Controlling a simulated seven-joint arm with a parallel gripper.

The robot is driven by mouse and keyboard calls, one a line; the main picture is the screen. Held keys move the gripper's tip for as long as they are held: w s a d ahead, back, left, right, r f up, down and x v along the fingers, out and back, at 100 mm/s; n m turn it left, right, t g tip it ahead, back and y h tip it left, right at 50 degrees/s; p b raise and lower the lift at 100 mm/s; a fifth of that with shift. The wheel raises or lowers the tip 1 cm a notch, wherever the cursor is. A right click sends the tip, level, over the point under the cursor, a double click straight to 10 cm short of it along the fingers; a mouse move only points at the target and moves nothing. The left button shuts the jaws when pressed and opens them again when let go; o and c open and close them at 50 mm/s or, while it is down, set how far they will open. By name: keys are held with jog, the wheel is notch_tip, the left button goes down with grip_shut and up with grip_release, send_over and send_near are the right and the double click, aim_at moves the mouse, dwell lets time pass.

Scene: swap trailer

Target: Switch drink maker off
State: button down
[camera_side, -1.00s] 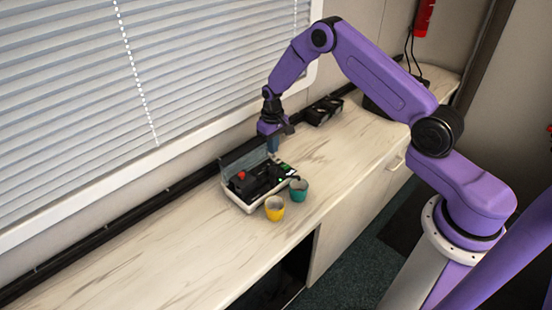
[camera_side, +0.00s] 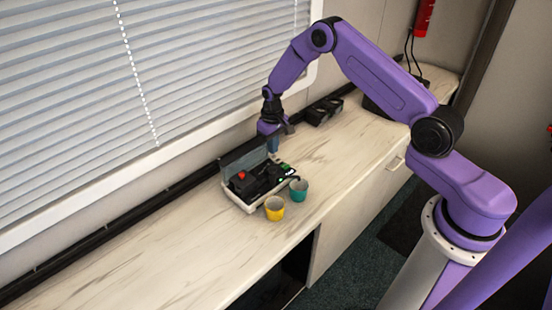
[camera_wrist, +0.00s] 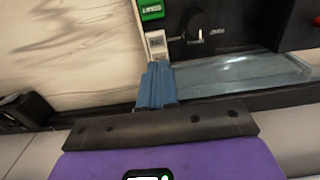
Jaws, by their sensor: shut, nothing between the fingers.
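The drink maker (camera_side: 258,184) is a black machine in a pale open case on the counter, with a red part on its left and green marks at its right end. In the wrist view its dark panel (camera_wrist: 240,28) shows a round dial (camera_wrist: 199,25), a green label (camera_wrist: 151,10) and a small white rocker-like switch (camera_wrist: 156,43). My gripper (camera_side: 272,152) is over the machine's back right corner, pointing down. In the wrist view its blue fingers (camera_wrist: 157,68) are together and empty, their tips right by the white switch. I cannot tell whether they touch it.
A yellow cup (camera_side: 274,209) and a teal cup (camera_side: 299,191) stand in front of the machine. A black item (camera_side: 323,111) lies farther back along the counter. Window blinds (camera_side: 80,90) rise behind. The counter's left part (camera_side: 130,265) is clear.

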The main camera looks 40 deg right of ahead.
jog(key=shift+f, duration=1)
dwell(0.8)
jog(key=shift+r, duration=3.55)
